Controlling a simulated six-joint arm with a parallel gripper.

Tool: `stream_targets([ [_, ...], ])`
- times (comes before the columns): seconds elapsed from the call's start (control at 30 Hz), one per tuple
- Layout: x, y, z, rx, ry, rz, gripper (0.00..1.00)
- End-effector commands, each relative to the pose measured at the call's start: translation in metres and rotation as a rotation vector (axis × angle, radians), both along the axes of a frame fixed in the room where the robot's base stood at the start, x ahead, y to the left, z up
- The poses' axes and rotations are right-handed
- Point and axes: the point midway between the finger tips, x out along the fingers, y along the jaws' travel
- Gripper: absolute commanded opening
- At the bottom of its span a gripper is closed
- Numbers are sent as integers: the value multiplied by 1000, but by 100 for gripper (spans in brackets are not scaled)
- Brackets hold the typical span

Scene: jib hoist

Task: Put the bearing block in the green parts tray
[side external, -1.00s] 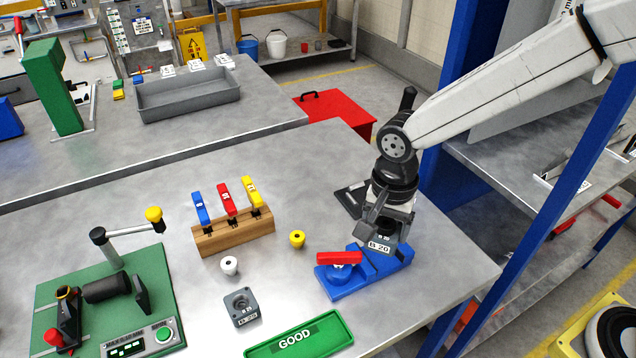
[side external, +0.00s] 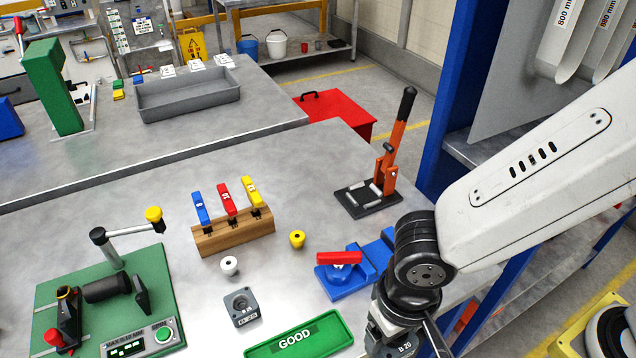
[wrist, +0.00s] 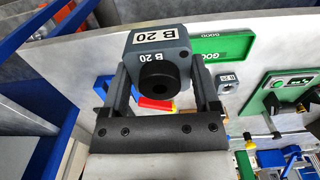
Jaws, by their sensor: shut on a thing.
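The bearing block (wrist: 178,52) is grey, with white "B 20" labels and a black round part facing the wrist camera. My gripper (wrist: 157,72) is shut on it, with one finger on each side. In the side view the block (side external: 404,348) shows only partly at the bottom edge, below my wrist; my fingers are mostly hidden there. The green parts tray (side external: 331,330), marked "GOOD", lies at the front edge of the bench, left of the held block. It also shows in the wrist view (wrist: 243,32), right of the block, and looks empty.
A blue fixture (side external: 345,284) with a red handle stands behind my gripper. White (side external: 229,265) and yellow (side external: 297,239) knobs, a wooden clamp rack (side external: 233,233) and an orange-handled press (side external: 388,165) stand farther back.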

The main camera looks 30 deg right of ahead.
Motion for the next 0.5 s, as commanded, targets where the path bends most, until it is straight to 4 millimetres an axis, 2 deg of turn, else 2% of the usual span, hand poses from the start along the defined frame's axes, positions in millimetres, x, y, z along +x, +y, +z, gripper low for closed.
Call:
stream_targets([
  [0.27, 2, 3, -1, 1, -1, 4, 0],
  [0.5, 16, 15, -9, 0, 0, 2, 0],
])
